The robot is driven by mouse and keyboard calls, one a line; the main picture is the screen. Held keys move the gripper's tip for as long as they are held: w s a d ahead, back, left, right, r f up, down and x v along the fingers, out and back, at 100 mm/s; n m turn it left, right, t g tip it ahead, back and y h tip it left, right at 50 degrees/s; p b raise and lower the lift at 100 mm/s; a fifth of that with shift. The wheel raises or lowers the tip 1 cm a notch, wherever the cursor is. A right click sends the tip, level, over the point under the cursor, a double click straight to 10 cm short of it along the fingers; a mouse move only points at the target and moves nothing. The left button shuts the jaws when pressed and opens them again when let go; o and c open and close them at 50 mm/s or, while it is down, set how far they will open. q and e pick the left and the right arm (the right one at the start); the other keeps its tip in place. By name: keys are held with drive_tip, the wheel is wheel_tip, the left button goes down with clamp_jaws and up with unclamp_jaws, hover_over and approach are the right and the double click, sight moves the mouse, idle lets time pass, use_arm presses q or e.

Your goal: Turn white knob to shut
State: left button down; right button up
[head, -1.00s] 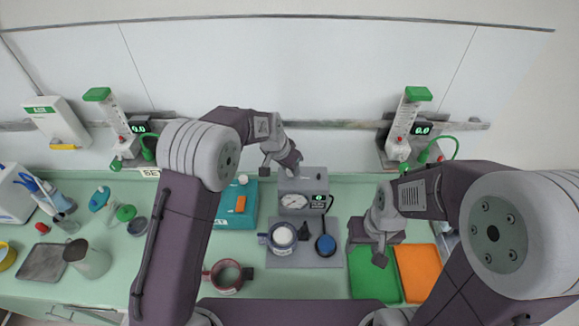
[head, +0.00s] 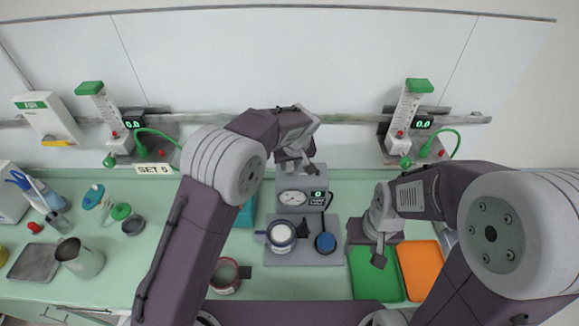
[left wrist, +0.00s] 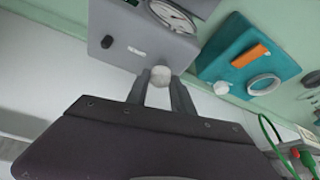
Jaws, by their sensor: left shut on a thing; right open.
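A grey box (head: 321,182) with a round dial and a small lit display stands at the back middle of the counter. The white knob (left wrist: 160,76) is on this box in the left wrist view, between my left fingertips. My left gripper (head: 296,163) is shut on it from behind the box. In the head view my gripper and arm hide the knob. The dial (left wrist: 174,15) is partly cut off in the wrist view.
A teal box (left wrist: 247,62) with an orange bar and its own white round part (left wrist: 221,88) is beside the grey box. A jar (head: 281,235) and a blue disc (head: 325,243) are in front. Flowmeters (head: 407,115) hang on the wall rail behind.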

use_arm(q)
drive_tip(key=shift+w+n, duration=0.1)
drive_tip(key=shift+n, duration=0.7)
drive_tip(key=shift+y+b, duration=0.3)
drive_tip(key=c, duration=1.1)
unclamp_jaws()
drive_tip(key=shift+r, duration=0.1)
drive_tip(key=b+v, duration=0.1)
drive_tip(key=v, duration=0.8)
drive_tip(key=shift+w, duration=0.1)
